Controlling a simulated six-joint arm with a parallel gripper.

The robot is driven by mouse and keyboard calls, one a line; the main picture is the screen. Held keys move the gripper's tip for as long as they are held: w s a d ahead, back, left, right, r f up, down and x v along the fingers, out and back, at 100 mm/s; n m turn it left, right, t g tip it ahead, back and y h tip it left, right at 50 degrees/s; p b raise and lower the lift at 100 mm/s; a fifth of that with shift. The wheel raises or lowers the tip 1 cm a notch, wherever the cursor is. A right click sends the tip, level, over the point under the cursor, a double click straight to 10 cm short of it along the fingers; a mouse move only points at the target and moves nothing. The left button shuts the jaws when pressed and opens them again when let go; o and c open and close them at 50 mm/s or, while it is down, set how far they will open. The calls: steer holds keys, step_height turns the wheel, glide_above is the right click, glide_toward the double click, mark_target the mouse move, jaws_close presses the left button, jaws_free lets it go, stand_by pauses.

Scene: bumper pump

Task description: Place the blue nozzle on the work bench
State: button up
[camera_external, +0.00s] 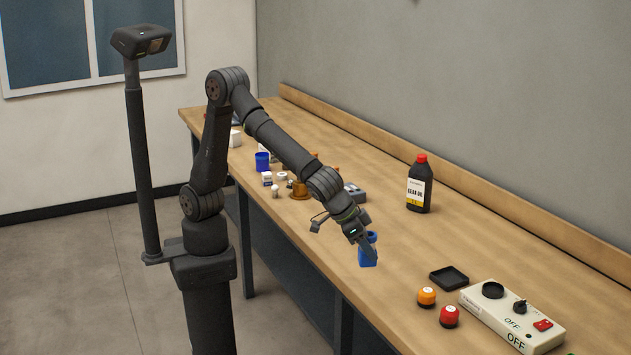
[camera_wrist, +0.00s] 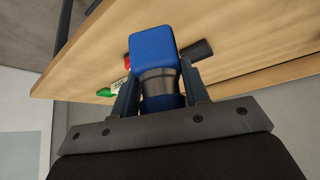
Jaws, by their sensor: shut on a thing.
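The blue nozzle (camera_external: 367,258) has a blue block-shaped end and a metal collar. In the wrist view the nozzle (camera_wrist: 153,52) fills the space between the fingers, and its lower part is partly hidden by them. My gripper (camera_external: 367,248) is shut on the nozzle; its two fingers also show in the wrist view (camera_wrist: 160,88), one on each side of the metal collar. The work bench (camera_external: 400,285) is a long wooden top. The nozzle shows close to its front edge; I cannot tell whether it touches the top.
A black bottle with a red cap (camera_external: 419,185) stands toward the back. A black tray (camera_external: 449,278), an orange knob (camera_external: 427,296), a red knob (camera_external: 449,316) and a control box (camera_external: 511,318) lie at the right. Several small items and a blue cup (camera_external: 262,161) stand at the left.

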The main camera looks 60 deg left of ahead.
steer(key=shift+w+f, duration=0.25)
steer(key=shift+f, duration=0.75)
steer(key=w+f, duration=0.2)
steer(key=w, duration=0.1)
steer(key=w+a+f, duration=0.1)
steer(key=w+f, duration=0.1)
steer(key=w, duration=0.2)
steer(key=w+a+f, duration=0.1)
steer(key=w+f, duration=0.1)
steer(key=w, duration=0.2)
steer(key=shift+f, duration=2.4)
steer(key=shift+f, duration=0.1)
steer(key=o, duration=1.1)
steer(key=shift+s+r, duration=0.1)
steer(key=shift+r, duration=0.2)
steer(key=v, duration=1.1)
steer(key=shift+s+a+r, duration=0.1)
steer(key=shift+r, duration=0.15)
